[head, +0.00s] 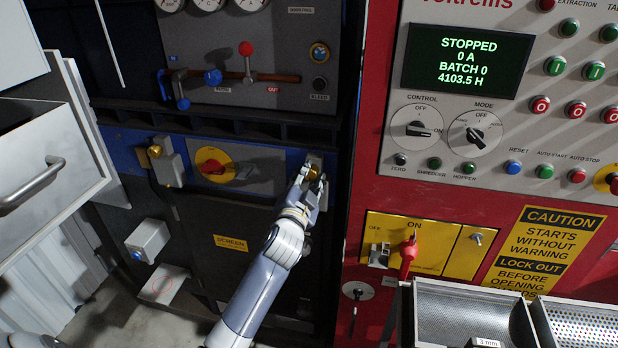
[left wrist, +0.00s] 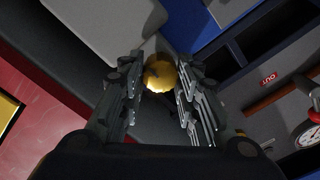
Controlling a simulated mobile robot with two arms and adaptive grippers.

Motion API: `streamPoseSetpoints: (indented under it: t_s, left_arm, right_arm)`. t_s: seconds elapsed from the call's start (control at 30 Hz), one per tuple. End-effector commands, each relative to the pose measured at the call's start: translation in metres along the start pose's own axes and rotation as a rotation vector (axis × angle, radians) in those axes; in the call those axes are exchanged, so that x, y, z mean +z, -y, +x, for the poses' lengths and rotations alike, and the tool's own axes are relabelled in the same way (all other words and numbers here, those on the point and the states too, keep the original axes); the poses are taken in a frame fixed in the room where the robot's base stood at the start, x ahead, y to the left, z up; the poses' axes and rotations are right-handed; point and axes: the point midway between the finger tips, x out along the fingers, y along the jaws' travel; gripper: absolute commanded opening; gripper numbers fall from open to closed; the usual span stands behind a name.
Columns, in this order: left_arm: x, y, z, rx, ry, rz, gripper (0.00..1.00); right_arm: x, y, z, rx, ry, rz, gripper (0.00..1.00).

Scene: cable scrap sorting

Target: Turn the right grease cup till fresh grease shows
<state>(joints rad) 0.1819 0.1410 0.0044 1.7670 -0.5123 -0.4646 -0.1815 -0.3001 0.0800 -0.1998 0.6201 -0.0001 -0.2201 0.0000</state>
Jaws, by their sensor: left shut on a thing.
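The right grease cup (head: 312,173) is a small brass cap on a grey mount at the right end of the blue rail. My left gripper (head: 309,180) is around it, with the fingers partly covering it. In the left wrist view the ribbed, round brass cap (left wrist: 160,73) sits between the two fingertips (left wrist: 161,82), and the gripper is shut on it. I cannot make out any grease around the cap. The other grease cup (head: 154,151), also brass, sits on a grey block farther left. My right gripper is not in view.
A lever with a red ball (head: 246,49) is above. The red control cabinet (head: 360,230) stands close on the right.

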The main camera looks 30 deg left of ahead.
Motion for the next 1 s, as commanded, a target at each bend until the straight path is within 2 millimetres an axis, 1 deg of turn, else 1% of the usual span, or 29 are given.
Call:
streamPoseSetpoints:
  t_s: [0.2,0.23,0.3,0.63,0.73,0.87,1.0]
  left_arm:
    - [0.000,0.000,0.000,0.000,-0.001,-0.001,0.06]
    - [0.000,0.000,0.000,0.000,-0.001,-0.001,0.37]
    - [0.000,0.000,0.000,0.000,-0.001,-0.001,0.51]
    - [0.000,0.000,-0.001,0.000,0.000,-0.001,0.51]
    - [0.000,0.000,-0.005,0.000,0.000,-0.001,0.51]
    - [0.000,-0.001,-0.021,0.001,0.000,-0.001,0.51]
    - [0.001,-0.001,-0.049,0.002,0.000,-0.001,0.51]
  right_arm:
    - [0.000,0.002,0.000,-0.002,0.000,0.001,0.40]
    - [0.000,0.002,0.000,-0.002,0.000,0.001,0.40]
    - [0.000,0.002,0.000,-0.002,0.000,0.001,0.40]
    - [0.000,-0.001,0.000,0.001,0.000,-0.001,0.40]
    - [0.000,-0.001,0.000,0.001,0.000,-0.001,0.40]
    - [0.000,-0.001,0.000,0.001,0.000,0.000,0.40]
    - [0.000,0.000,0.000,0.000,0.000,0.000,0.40]
